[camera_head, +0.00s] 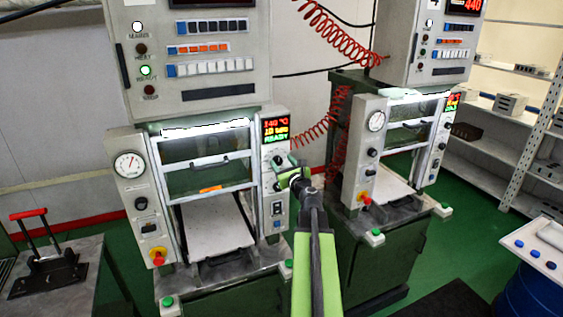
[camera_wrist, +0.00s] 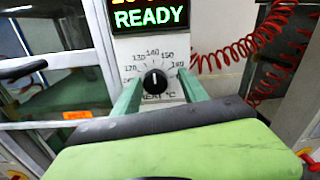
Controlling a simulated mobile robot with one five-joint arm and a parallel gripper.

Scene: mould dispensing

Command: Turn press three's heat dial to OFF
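The heat dial (camera_wrist: 155,82) is a round black knob in the wrist view, under a press's green READY display. A temperature scale runs around it, with 120 to 160 readable. Its white pointer line stands nearly upright, near 140. My gripper (camera_wrist: 160,77) is open, with one green finger left of the dial and one right of it. I cannot tell whether the fingers touch the knob. In the head view my gripper (camera_head: 291,168) is at the right-hand control column of the nearer press (camera_head: 220,180). The display (camera_head: 275,128) there reads about 140 °C and READY.
A second press (camera_head: 375,170) stands close on the right, with red coiled hoses (camera_head: 325,120) between. A bench with a red-handled lever tool (camera_head: 45,255) is at left. The nearer press has a gauge (camera_head: 130,165) and a red stop button (camera_head: 158,258). Shelves stand at far right.

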